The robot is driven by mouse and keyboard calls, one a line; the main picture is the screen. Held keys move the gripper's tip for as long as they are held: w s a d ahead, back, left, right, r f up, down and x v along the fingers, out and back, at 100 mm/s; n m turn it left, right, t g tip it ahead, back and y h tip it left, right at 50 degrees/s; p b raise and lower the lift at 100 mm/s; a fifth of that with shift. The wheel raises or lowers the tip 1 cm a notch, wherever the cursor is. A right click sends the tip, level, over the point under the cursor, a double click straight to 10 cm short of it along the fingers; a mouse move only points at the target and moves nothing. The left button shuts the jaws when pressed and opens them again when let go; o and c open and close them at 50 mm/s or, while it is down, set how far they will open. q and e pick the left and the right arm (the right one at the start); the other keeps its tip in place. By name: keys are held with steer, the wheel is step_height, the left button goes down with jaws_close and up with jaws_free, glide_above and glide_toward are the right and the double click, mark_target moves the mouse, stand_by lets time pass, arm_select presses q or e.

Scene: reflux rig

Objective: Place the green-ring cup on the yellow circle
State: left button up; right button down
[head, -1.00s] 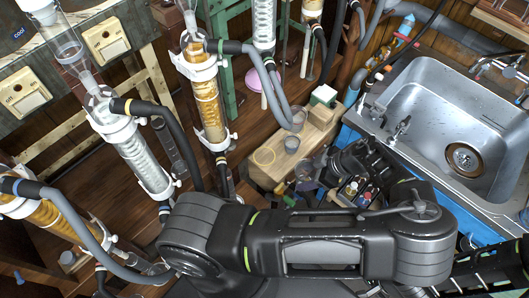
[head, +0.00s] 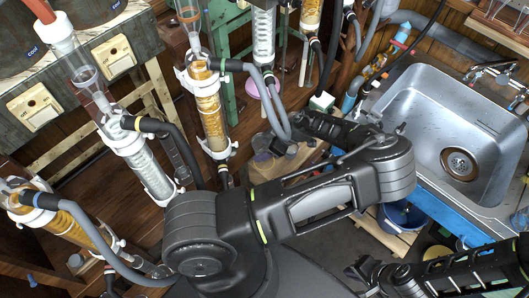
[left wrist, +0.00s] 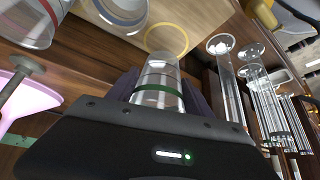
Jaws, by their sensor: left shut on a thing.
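The clear green-ring cup (left wrist: 160,85) is between the fingers of my left gripper (left wrist: 158,92) in the left wrist view. My left gripper is shut on it. The yellow circle (left wrist: 167,39) is a thin ring on the pale wooden surface (left wrist: 200,14), just beyond the cup. The cup's far end overlaps its near edge in the picture; I cannot tell the gap between them. My right gripper (head: 358,273) is empty and open at the bottom, away from the cup.
A blue-ring cup (left wrist: 122,14) stands close beside the yellow circle, and a red-ring cup (left wrist: 30,22) is further left. A pink funnel (left wrist: 28,98) is at left. Glass tubes (left wrist: 228,80) stand at right. Glass columns with hoses (head: 210,110) rise left of my gripper; a sink (head: 455,130) is at right.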

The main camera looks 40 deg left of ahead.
mark_target(263, 149)
arm_select(q)
steer(key=shift+f+p, duration=0.65)
steer(key=shift+f, duration=1.1)
steer(key=shift+f, duration=0.1)
steer(key=shift+f+b, duration=0.15)
steer(key=shift+b, duration=0.2)
steer(key=o, duration=1.4)
steer(key=shift+o, duration=0.2)
